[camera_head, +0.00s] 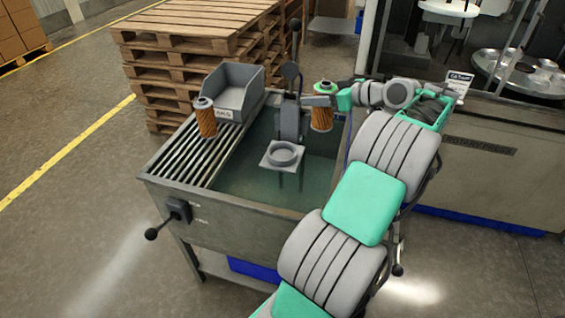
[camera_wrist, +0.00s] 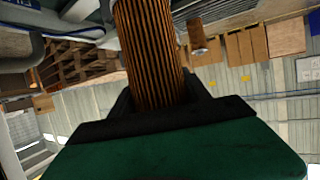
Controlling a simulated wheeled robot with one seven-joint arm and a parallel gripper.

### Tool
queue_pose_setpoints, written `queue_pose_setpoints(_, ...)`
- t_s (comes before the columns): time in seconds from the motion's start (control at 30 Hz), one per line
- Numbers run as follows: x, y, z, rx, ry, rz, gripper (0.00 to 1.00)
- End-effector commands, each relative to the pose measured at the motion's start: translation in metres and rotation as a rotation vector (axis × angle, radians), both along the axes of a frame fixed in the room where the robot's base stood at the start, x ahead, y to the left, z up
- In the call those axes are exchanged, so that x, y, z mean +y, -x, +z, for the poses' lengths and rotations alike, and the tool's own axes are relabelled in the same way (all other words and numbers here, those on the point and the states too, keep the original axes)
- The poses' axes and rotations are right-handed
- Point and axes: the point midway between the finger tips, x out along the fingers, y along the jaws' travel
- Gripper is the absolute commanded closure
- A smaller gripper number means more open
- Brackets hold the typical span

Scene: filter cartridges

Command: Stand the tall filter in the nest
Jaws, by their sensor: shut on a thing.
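An orange pleated filter with a green top (camera_head: 322,118) is in my gripper (camera_head: 318,101), upright and right of the press-like column. In the wrist view its pleated body (camera_wrist: 148,45) fills the space between the jaws; its lower end is hidden there. A second orange filter with a pale grey top (camera_head: 206,122) stands on the slatted left part of the bench. The held filter looks somewhat longer. The nest (camera_head: 284,155), a grey ring on a square plate, is empty and stands in front of the column, left of and below the held filter.
A grey bin (camera_head: 236,92) stands at the back of the slatted rack (camera_head: 192,155). The dark column with a lever (camera_head: 291,118) rises just behind the nest, close to the held filter. Wooden pallets (camera_head: 200,40) are stacked behind the bench. The green basin floor in front is clear.

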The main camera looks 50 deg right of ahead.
Motion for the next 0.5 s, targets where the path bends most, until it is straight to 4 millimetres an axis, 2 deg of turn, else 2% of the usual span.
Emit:
queue_pose_setpoints(0.07,-0.009,0.012,-0.003,-0.002,0.001,-0.006,0.89)
queue_pose_setpoints(0.17,-0.005,0.008,-0.006,-0.002,-0.001,-0.004,0.89)
queue_pose_setpoints(0.5,0.045,-0.062,-0.043,-0.002,-0.002,-0.004,0.89)
